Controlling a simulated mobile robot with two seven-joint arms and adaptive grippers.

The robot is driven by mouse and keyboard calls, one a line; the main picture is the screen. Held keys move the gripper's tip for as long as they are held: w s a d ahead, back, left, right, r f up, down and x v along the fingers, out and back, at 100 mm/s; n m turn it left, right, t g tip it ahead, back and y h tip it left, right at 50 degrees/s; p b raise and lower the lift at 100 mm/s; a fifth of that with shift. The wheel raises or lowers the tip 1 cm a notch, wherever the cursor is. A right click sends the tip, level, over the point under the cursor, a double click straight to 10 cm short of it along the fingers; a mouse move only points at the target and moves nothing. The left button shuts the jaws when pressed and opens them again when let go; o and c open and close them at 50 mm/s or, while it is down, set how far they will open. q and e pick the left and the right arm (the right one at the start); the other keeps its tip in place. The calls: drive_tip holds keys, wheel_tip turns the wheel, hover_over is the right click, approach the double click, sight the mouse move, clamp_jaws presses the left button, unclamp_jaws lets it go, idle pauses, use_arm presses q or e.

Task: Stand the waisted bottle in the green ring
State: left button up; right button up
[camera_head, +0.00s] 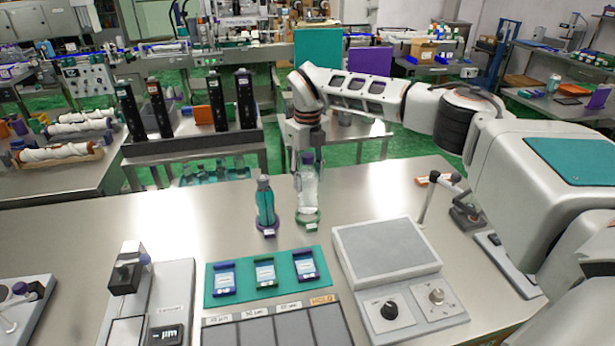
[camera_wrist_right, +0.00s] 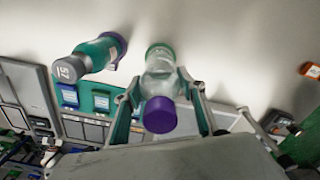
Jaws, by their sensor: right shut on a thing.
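The clear bottle with a purple cap (camera_head: 309,188), which I take to be the waisted bottle, is upright on the steel table, between my right gripper's fingers. My right gripper (camera_head: 306,155) is shut on its upper part, from behind and above. The bottle's base is at the green ring (camera_head: 308,221); I cannot tell whether it rests fully inside. In the right wrist view the clear bottle (camera_wrist_right: 161,85) is between the fingers, with the green ring (camera_wrist_right: 160,50) around its far end. My left gripper is not in view.
A teal bottle (camera_head: 265,200) stands in a purple ring (camera_head: 268,228) close to the left. In front are a green mat (camera_head: 243,293) with labelled cards and a grey box (camera_head: 385,247) with knobs. A stand (camera_head: 465,208) is at right. Bare table lies left of the teal bottle.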

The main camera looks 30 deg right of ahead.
sight(307, 155)
drive_tip(key=shift+f, duration=0.1)
drive_tip(key=shift+f, duration=1.65)
drive_tip(key=o, duration=1.5)
drive_tip(key=o, duration=0.4)
drive_tip(key=shift+o, duration=0.2)
drive_tip(key=shift+r, duration=4.5)
